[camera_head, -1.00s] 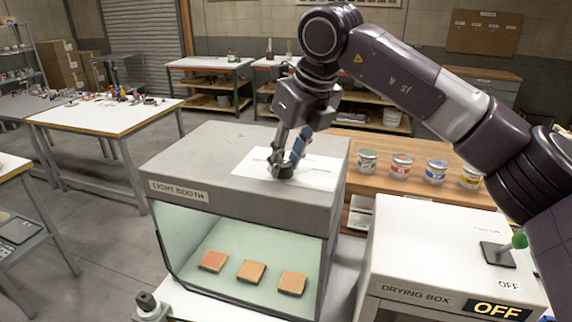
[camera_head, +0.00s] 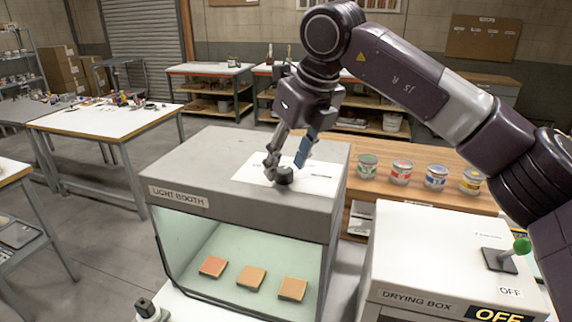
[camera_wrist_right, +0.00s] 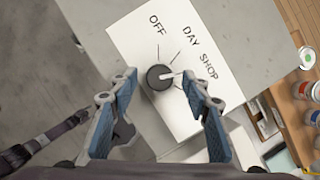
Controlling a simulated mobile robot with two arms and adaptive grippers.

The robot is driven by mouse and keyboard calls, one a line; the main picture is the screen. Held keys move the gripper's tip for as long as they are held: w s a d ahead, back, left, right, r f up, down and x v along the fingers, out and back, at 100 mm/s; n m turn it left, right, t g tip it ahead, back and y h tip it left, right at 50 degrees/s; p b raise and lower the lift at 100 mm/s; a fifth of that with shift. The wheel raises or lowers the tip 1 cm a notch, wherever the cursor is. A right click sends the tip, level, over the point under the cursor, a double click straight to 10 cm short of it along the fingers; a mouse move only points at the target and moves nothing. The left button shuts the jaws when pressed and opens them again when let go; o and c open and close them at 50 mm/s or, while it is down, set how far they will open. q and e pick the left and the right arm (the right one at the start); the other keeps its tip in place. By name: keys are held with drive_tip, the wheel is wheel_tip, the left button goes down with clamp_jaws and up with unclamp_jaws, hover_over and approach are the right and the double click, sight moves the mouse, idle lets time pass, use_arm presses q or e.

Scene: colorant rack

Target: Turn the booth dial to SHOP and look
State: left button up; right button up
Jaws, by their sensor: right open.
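The dial (camera_wrist_right: 158,78) is a dark round knob on a white plate (camera_wrist_right: 130,40) on top of the grey light booth (camera_head: 185,165). In the right wrist view its pale pointer points right, toward the word SHOP; OFF and DAY are also printed there. The knob (camera_head: 284,175) also shows in the head view. My right gripper (camera_head: 284,160) is over the plate, open, its two fingers on either side of the knob and not closed on it. Inside the booth lie three orange-brown tiles (camera_head: 251,276), under pale light. My left gripper is not in view.
A white drying box (camera_head: 425,250) with an OFF display and green-tipped lever (camera_head: 521,246) stands to the right. Several paint cans (camera_head: 401,171) stand on a wooden bench behind it. A cluttered white table (camera_head: 105,118) is at the left. Floor shows between them.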

drive_tip(key=v, duration=1.1)
